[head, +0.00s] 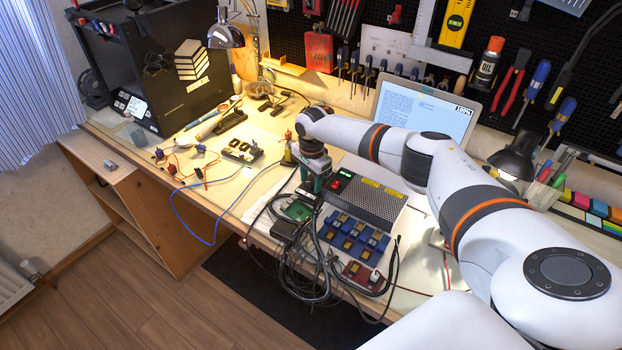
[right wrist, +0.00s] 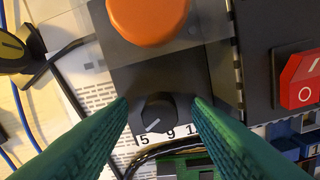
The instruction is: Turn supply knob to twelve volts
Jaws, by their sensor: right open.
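The supply knob (right wrist: 158,112) is a dark round dial on a dark panel in the right wrist view. Its light pointer line runs toward the lower left, near the 5 on the white scale (right wrist: 168,134). The scale reads 5, 9 and a partly covered 1. My right gripper (right wrist: 161,106) is open, with one green finger on each side of the knob; I cannot tell whether they touch it. In the head view the right gripper (head: 311,184) hangs at the left end of the grey supply box (head: 365,203) and hides the knob. My left gripper is out of view.
A large orange button (right wrist: 148,18) sits above the knob, and a red rocker switch (right wrist: 299,78) is to the right. Black cables (head: 312,262) loop over the bench front. A laptop (head: 425,108) stands behind the supply. Green circuit boards (head: 299,210) lie close by.

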